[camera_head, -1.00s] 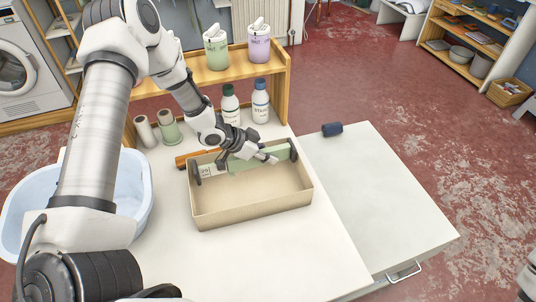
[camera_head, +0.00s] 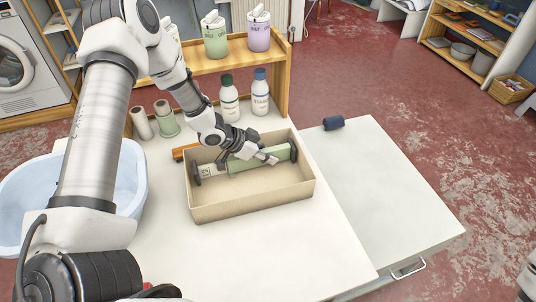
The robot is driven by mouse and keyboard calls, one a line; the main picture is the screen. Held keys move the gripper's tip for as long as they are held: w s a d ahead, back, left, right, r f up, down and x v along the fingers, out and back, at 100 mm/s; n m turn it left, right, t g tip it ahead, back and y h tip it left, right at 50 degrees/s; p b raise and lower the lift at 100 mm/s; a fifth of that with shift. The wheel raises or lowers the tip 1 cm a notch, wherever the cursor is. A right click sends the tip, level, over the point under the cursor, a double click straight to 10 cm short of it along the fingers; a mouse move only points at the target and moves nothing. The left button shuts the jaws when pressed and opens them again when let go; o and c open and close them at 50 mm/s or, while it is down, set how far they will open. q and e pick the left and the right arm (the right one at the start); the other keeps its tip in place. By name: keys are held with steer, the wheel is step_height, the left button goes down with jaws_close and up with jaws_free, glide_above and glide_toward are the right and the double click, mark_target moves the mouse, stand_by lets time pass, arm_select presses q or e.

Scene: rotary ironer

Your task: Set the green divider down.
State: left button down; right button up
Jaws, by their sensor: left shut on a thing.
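The green divider (camera_head: 240,167) is a long pale-green bar with dark end pieces and a white label near its left end. It lies lengthwise within the outline of the open beige box (camera_head: 252,205); I cannot tell whether it touches the box floor. My left gripper (camera_head: 264,159) is shut on the divider right of its middle and hides part of it. My right gripper is not in view.
A wooden shelf (camera_head: 215,72) with two tubs is at the back. A pale-blue basin (camera_head: 130,180) is at left. A dark roll (camera_head: 333,123) lies right; the worktop (camera_head: 375,190) there is clear.

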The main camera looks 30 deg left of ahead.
arm_select(q)
steer(key=shift+f, duration=0.3)
steer(key=c, duration=1)
jaws_free()
